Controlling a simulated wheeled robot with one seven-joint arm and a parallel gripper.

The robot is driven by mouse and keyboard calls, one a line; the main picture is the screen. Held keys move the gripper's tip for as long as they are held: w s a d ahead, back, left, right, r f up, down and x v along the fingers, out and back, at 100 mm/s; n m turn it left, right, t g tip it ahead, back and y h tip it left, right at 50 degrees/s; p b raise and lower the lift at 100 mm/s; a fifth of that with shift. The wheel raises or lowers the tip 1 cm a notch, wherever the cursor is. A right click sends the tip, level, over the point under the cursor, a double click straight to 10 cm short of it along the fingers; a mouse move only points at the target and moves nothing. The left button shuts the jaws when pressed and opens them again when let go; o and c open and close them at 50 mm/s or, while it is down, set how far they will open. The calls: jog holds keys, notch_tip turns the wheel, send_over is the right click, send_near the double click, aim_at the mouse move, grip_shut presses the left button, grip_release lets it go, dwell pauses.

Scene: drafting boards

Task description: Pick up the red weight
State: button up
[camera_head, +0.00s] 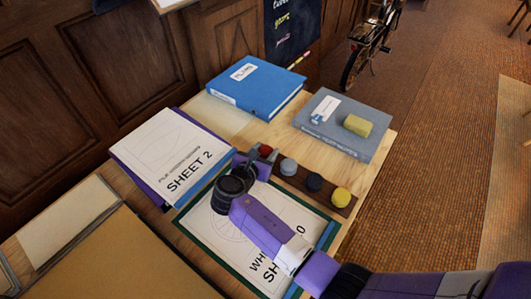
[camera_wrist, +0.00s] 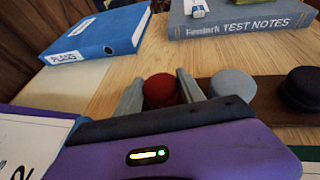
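The red weight (camera_head: 265,150) is a small round piece at the far left end of a dark brown strip (camera_head: 329,192). In the wrist view the red weight (camera_wrist: 160,91) stands upright between the two fingers of my gripper (camera_wrist: 161,88). The fingers are apart, one on each side of it; I cannot tell whether either touches it. In the head view my gripper (camera_head: 259,157) is low over the board beside the red weight and partly hides it. A grey weight (camera_head: 288,167), a black weight (camera_head: 314,182) and a yellow weight (camera_head: 340,197) follow along the strip.
A blue binder (camera_head: 256,88) and a grey test-notes book (camera_head: 340,140) lie behind; the book bears a yellow block (camera_head: 357,125) and a small white-and-blue piece (camera_head: 325,109). Sheet 2 (camera_head: 172,150) lies left. Another sheet (camera_head: 215,226) is under my arm. Bare wood shows behind the red weight.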

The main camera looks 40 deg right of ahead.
grip_shut()
jog(key=shift+r, duration=0.1)
